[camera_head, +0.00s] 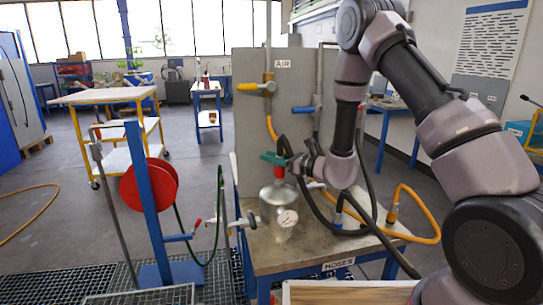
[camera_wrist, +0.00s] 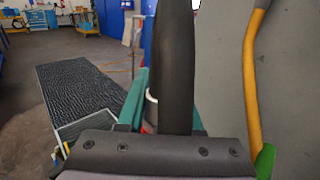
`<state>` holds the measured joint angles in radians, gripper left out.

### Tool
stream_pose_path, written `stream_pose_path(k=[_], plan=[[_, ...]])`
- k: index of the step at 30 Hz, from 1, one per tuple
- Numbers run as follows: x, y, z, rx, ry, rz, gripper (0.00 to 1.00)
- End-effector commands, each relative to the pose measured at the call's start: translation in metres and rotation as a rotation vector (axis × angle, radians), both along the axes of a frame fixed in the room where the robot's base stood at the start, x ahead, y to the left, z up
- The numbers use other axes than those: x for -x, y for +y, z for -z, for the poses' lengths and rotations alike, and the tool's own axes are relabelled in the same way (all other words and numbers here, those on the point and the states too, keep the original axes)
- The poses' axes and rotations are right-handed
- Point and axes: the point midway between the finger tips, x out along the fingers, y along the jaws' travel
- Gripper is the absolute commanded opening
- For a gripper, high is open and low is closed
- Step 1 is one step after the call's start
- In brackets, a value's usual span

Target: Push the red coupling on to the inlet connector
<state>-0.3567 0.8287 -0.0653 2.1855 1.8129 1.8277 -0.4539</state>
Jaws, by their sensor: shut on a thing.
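The metal vessel (camera_head: 277,207) with a round gauge (camera_head: 287,218) stands upright on the bench. My gripper (camera_head: 273,158) has green fingers and is just above the vessel's top. The red coupling (camera_head: 279,172) shows directly below the fingers, over the top of the vessel. In the wrist view a thick black hose (camera_wrist: 173,70) runs between the green fingers (camera_wrist: 166,122), with only a sliver of red (camera_wrist: 147,128) showing. My gripper is shut on the coupling. The inlet connector is not clearly visible, and I cannot tell whether the coupling touches it.
A grey panel behind carries a yellow-handled valve (camera_head: 256,87) and a blue-handled valve (camera_head: 307,109). A yellow hose (camera_head: 421,210) loops at the bench's right, near the HOSES label (camera_head: 338,264). A red reel (camera_head: 149,184) on a blue post stands left.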

Motion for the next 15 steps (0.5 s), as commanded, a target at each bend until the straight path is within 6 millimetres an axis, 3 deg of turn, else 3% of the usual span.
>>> stream_pose_path(k=[15], plan=[[-0.001, 0.000, 0.013, 0.000, 0.000, 0.001, 0.00]])
